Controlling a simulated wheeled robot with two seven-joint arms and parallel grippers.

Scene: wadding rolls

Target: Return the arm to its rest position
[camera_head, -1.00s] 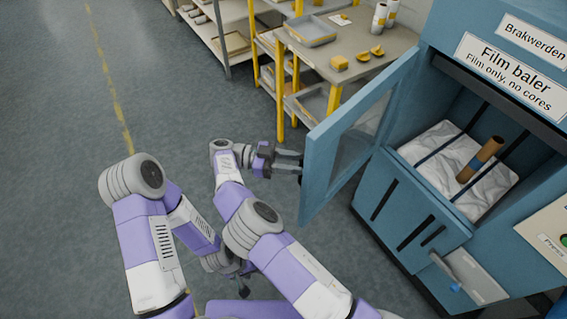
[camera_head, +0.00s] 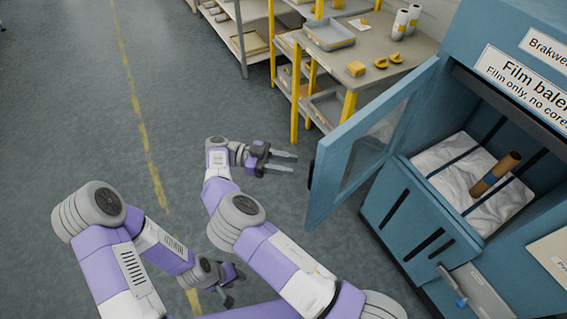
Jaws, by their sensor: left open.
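My left arm (camera_head: 125,265) comes in from the left and bends down and back. Its left gripper (camera_head: 234,288) hangs low near the bottom centre, over the floor, with its dark fingers spread and empty. My right arm (camera_head: 285,268) reaches forward from the bottom. Its right gripper (camera_head: 290,163) points right, with two grey fingers apart and nothing between them. The fingertips are a little left of the open blue baler door (camera_head: 322,190), with a small gap in the picture.
The blue film baler (camera_head: 415,215) stands at right, its door swung open. A brown core (camera_head: 496,173) sits on white film (camera_head: 446,158) inside. A table (camera_head: 385,60) behind holds a grey tray (camera_head: 328,34), yellow pieces and white rolls (camera_head: 405,22). The floor at left is clear.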

